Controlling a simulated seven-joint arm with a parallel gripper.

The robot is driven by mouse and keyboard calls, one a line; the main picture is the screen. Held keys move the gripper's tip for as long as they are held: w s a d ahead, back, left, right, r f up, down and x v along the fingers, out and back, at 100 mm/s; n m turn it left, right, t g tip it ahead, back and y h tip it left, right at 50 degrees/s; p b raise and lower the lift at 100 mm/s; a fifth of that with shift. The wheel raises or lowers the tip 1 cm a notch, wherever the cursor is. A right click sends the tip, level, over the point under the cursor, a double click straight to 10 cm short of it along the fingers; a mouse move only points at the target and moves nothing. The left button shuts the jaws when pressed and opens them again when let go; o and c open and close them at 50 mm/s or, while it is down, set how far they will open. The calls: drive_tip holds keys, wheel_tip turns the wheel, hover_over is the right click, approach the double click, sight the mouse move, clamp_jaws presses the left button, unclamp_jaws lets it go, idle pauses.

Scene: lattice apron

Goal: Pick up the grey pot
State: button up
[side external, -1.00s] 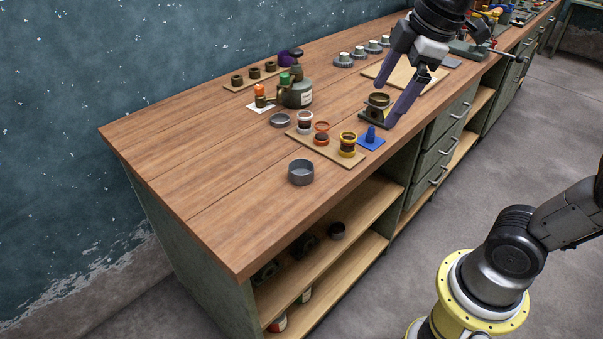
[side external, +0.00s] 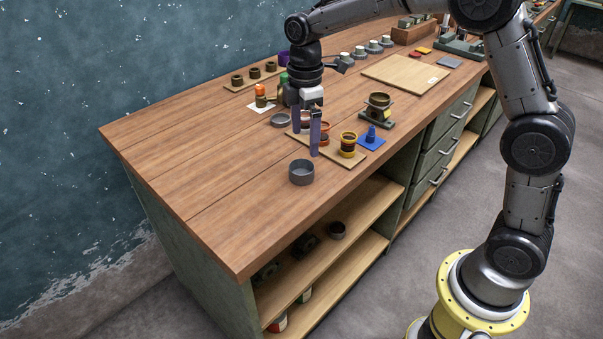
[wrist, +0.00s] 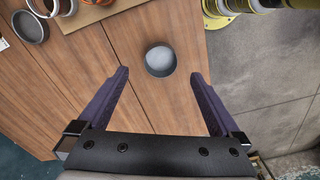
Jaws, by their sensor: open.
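The grey pot (side external: 301,173) is a small, round, open cup standing upright near the front edge of the wooden bench top. My gripper (side external: 306,143) is open and points down, behind the pot in the side view and apart from it. In the wrist view the grey pot (wrist: 160,62) appears centred between the spread purple fingertips and slightly beyond them. Nothing is between the fingers. The pot looks empty.
A board (side external: 328,149) with several small jars lies behind the pot, partly hidden by my fingers. A shallow grey dish (side external: 281,120) and a blue piece (side external: 371,135) are nearby. The bench top left of the pot is clear. A dark cup (side external: 337,230) sits on the shelf below.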

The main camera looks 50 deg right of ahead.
sight(303, 166)
drive_tip(key=f, duration=0.9)
drive_tip(key=shift+a+f, duration=0.1)
drive_tip(key=shift+a, duration=0.15)
drive_tip(key=c, duration=1.4)
